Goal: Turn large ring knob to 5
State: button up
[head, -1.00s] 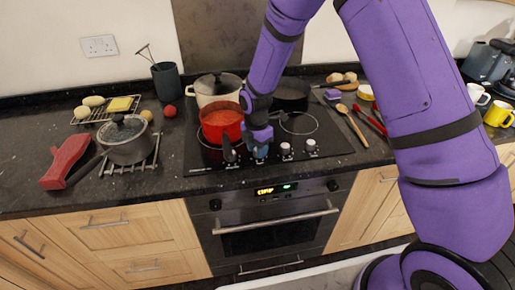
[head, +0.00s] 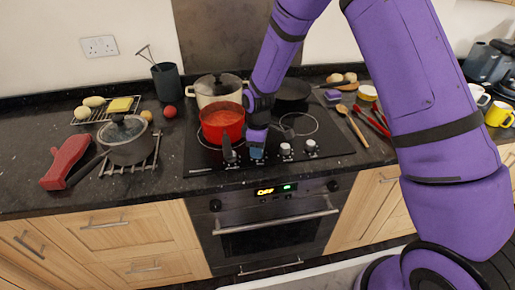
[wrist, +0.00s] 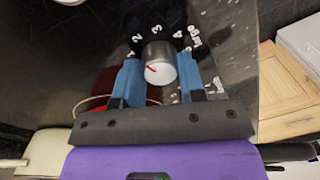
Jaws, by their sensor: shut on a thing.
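The silver ring knob (wrist: 160,65) stands between my gripper's two blue fingers in the wrist view. It has a pale cap with a red pointer mark toward the upper left. The exact number the mark meets is hard to tell. My gripper (wrist: 155,82) is shut on the knob. In the head view, my gripper (head: 257,152) is at the hob's front edge and hides this knob.
Two more pale knobs (head: 286,148) (head: 311,145) stand just to the right. A red pot (head: 222,124) is close behind my gripper on the hob, with a cream pot (head: 216,92) and a dark pan (head: 291,91) farther back. A wooden spoon (head: 352,125) lies right of the hob.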

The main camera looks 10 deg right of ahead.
jog(key=m, duration=0.5)
jog(key=shift+m, duration=0.3)
jog(key=m, duration=0.6)
jog(key=shift+d+t, duration=0.1)
jog(key=shift+t, duration=0.2)
jog(key=m, duration=0.6)
jog(key=shift+d+m, duration=0.1)
jog(key=shift+m, duration=0.2)
jog(key=m, duration=0.5)
jog(key=shift+m, duration=0.3)
jog(key=o, duration=0.9)
jog(key=shift+s, duration=0.1)
jog(key=shift+r, duration=0.1)
jog(key=r, duration=1)
jog(key=shift+s+d+r, duration=0.15)
jog(key=shift+s+r, duration=0.05)
jog(key=shift+r, duration=0.15)
